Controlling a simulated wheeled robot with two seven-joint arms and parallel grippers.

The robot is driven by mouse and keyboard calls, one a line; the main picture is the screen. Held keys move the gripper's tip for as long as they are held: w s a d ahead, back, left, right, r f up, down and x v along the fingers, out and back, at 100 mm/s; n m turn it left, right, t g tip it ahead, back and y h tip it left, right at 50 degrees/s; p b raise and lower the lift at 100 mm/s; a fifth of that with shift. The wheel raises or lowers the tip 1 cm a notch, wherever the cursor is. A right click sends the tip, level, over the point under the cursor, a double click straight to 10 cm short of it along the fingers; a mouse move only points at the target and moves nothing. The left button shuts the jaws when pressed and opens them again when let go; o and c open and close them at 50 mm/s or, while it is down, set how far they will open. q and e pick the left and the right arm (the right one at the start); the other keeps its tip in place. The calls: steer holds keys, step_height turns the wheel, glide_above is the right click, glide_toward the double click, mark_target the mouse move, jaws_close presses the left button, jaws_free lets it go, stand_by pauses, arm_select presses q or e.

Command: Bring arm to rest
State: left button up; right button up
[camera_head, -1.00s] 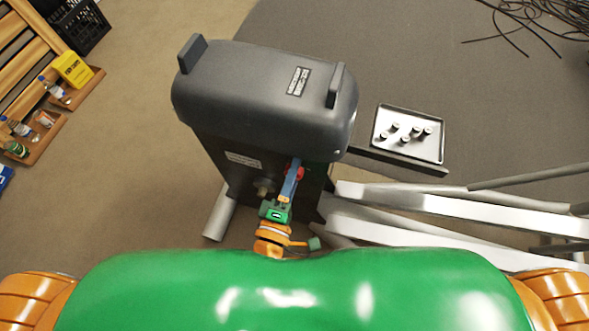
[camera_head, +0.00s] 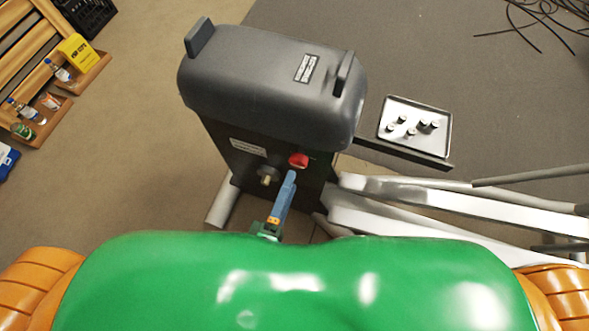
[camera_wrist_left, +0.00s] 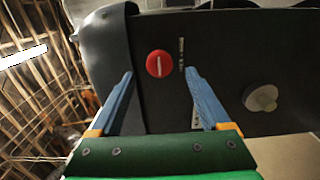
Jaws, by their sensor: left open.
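My left gripper (camera_head: 287,192) is in front of the dark elliptical machine (camera_head: 270,90), with its blue fingers pointing at the machine's front face. In the left wrist view the gripper (camera_wrist_left: 158,85) has its two blue fingers wide apart with nothing between them. A red round knob (camera_head: 299,160) sits on that face, just beyond the fingertips and apart from them; it also shows in the left wrist view (camera_wrist_left: 159,64). A pale plug-like knob (camera_head: 267,176) is left of the red one in the head view. My right gripper is not in view.
A tray (camera_head: 386,134) with several small cylinders rests on a dark ledge right of the machine. White and grey elliptical bars (camera_head: 430,200) reach out to the right. A wooden shelf (camera_head: 35,60) with bottles and a yellow box (camera_head: 76,47) stands at the left. Cables (camera_head: 545,15) lie at the top right.

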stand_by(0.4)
arm_select(q)
steer(key=s+a+f+m+g+y, duration=0.1)
steer(key=s+a+f+m+g, duration=0.2)
steer(key=f, duration=0.4)
steer(key=a+f+m+g, duration=0.1)
steer(key=f+m+g, duration=0.2)
steer(key=f+m, duration=0.35)
steer(key=s+a+f+m+g+y, duration=0.1)
steer(key=s+a+f+m+g, duration=0.15)
steer(key=f, duration=0.65)
steer(key=s+a+f+m+g+y, duration=0.35)
steer(key=s+a+f+g, duration=0.25)
steer(key=s+a+f, duration=0.3)
steer(key=s+a+r+m+g+p, duration=0.1)
steer(key=s+r+p, duration=0.2)
steer(key=r+p, duration=1.3)
steer(key=shift+s+a+g, duration=0.15)
steer(key=shift+a+g, duration=0.1)
steer(key=shift+g, duration=0.1)
steer(key=shift+m, duration=0.25)
